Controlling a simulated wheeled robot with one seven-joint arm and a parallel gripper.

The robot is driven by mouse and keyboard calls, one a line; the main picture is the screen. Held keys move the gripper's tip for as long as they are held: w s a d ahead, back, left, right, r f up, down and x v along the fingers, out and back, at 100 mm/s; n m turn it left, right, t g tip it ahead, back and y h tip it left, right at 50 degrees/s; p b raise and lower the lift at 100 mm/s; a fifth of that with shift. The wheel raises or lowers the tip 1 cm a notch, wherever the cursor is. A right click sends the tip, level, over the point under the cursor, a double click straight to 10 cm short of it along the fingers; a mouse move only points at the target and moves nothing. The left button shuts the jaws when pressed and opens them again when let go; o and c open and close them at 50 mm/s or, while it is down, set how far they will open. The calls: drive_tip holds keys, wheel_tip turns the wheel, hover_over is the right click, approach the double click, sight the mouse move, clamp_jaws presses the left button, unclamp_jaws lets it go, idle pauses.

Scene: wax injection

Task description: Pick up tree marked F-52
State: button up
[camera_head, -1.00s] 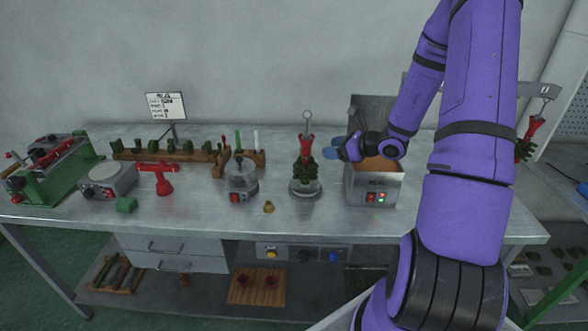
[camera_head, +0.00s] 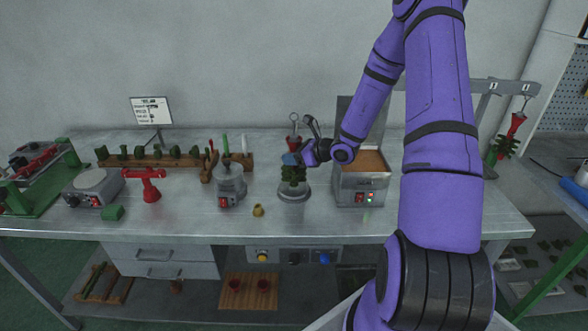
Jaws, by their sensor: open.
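A wax tree (camera_head: 293,174) with a red top, dark green pieces and a wire ring above stands upright on a round base (camera_head: 294,195) near the middle of the bench. A second tree (camera_head: 512,130), red above and green below, hangs from a grey rack at the right. I can read no F-52 mark on either. My gripper (camera_head: 298,157) is open at the red upper part of the standing tree and partly hides it. I cannot tell whether the fingers touch it.
A metal box heater (camera_head: 358,196) with lit switches stands just right of the tree, below my arm. A grey pot (camera_head: 230,186) and a small brass piece (camera_head: 258,210) are to its left. A wooden rack (camera_head: 130,160) and a sign (camera_head: 151,111) stand behind. The front bench edge is mostly clear.

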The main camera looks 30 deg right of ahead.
clamp_jaws()
drive_tip(key=shift+r, duration=0.1)
